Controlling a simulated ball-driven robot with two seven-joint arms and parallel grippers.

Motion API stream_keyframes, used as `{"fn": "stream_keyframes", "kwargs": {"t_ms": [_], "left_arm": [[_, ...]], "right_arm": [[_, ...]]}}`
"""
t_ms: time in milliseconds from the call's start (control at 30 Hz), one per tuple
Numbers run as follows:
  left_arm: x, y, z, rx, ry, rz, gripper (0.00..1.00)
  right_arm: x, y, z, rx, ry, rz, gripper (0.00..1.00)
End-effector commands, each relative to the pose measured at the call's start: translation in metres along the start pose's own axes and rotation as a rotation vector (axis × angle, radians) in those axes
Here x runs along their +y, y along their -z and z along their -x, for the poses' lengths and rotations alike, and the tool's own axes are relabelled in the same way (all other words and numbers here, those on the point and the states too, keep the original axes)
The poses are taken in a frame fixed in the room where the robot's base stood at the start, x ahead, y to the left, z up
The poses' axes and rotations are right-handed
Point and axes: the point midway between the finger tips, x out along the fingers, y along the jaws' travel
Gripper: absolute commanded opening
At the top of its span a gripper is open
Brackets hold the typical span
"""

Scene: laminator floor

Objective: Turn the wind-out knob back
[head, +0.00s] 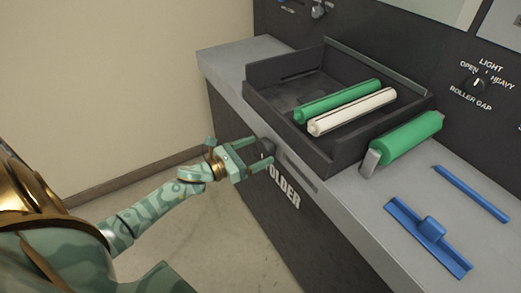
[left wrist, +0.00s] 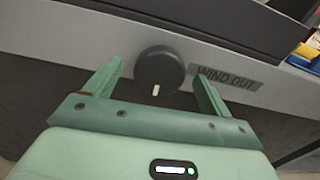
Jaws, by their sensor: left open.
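The wind-out knob (left wrist: 159,70) is a round dark knob with a pale pointer mark, which points down in the left wrist view. It sits on the front of the grey bench, left of the WIND OUT label (left wrist: 224,80). My left gripper (left wrist: 158,78) is open, with one green finger on each side of the knob. Gaps show between the fingers and the knob in this view. In the head view my left gripper (head: 262,157) is at the bench's front face, and the dark knob (head: 266,146) shows partly between its fingers. My right gripper is not in view.
A dark tray (head: 275,95) on the bench holds a green roll (head: 336,101) and a white roll (head: 352,111). Another green roll (head: 407,138) lies beside it. A blue squeegee-like tool (head: 428,237) and a blue stick (head: 470,193) lie at right. The roller gap knob (head: 474,83) is behind.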

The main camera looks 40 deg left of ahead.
Motion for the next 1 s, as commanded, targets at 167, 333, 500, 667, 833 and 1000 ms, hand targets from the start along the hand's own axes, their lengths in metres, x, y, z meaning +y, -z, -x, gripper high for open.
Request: {"fn": "stream_keyframes", "kwargs": {"t_ms": [167,333,500,667,833,1000], "left_arm": [[0.000,0.000,-0.016,0.000,0.000,0.001,0.83],[0.000,0.001,-0.018,0.001,0.000,0.001,0.83],[0.000,0.001,-0.018,0.001,0.000,0.001,0.72],[0.000,0.001,-0.018,0.001,0.000,0.001,0.39],[0.000,0.000,-0.018,0.001,0.000,0.006,0.39],[0.000,0.000,-0.018,0.001,0.000,0.043,0.39]], "right_arm": [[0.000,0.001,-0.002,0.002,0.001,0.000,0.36],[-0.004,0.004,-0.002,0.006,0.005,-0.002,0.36],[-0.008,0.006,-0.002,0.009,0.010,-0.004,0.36],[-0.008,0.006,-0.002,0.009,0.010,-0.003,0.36],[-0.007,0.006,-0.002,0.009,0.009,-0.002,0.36],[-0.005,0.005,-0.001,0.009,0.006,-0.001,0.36]]}}
